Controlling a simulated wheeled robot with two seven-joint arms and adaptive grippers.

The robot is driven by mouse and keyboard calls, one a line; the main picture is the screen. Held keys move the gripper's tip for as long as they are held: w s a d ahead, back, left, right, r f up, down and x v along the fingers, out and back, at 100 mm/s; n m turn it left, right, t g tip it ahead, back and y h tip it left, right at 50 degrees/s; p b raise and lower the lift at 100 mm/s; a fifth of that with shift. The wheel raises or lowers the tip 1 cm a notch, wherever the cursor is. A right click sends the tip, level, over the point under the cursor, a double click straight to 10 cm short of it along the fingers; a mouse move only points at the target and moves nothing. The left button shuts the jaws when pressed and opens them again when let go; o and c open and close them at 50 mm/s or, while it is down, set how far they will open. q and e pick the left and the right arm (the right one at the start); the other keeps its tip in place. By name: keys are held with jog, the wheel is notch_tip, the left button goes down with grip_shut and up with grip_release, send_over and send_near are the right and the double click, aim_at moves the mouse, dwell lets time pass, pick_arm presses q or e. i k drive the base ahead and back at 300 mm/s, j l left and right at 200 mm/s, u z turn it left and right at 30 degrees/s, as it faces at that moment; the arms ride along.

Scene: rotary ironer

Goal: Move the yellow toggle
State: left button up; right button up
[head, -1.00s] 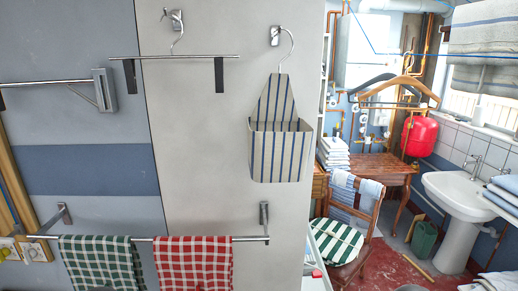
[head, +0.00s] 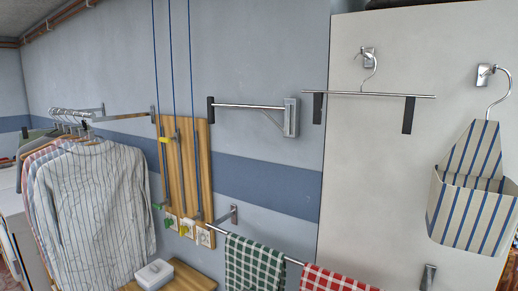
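A wooden board (head: 205,165) is fixed to the wall left of the middle in the head view, with blue cords running up from it and dark upright rods on its face. A small yellow piece (head: 164,140), which looks like the yellow toggle, sits at the upper left of the board. Small green pieces (head: 157,206) show lower down, and a yellowish one (head: 184,230) is near the white sockets. These are too small to make out in detail. Neither of my grippers is in view.
Striped shirts (head: 95,200) hang on a rail (head: 125,116) left of the board. A white box (head: 154,274) stands on a wooden surface below it. A towel bar with a green checked towel (head: 254,265) and a red one (head: 335,281) extends to the right.

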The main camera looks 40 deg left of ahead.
aim_at(176, 138)
jog(key=u, duration=1.9)
jog(key=i+j+z, duration=0.15)
jog(key=z, duration=0.35)
jog(key=i+j+z, duration=0.15)
jog(key=z, duration=0.3)
jog(key=i+j+z, duration=0.1)
jog(key=j+z, duration=0.2)
jog(key=z, duration=0.2)
